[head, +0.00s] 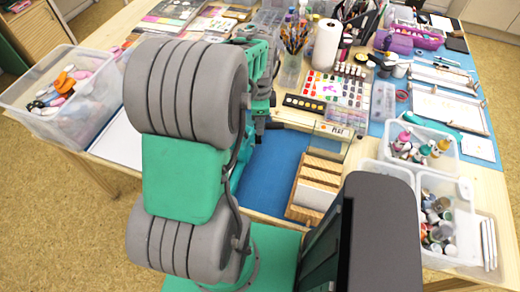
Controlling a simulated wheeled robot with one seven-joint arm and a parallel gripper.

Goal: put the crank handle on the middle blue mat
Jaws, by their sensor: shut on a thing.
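The middle blue mat (276,160) lies flat on the wooden table, partly covered by my arm at its left. Its visible part is bare. My gripper (262,126) shows only as a small dark part beside my green arm, above the far left part of the mat. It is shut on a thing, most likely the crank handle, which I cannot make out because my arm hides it. I see no crank handle lying elsewhere in view.
A wooden block holder (314,190) stands at the mat's right. A long low box (318,124) lies beyond the mat. Clear bins with bottles (438,215) stand at the right, and a clear bin (72,100) stands at the left. Brushes and a paper roll (327,45) stand behind.

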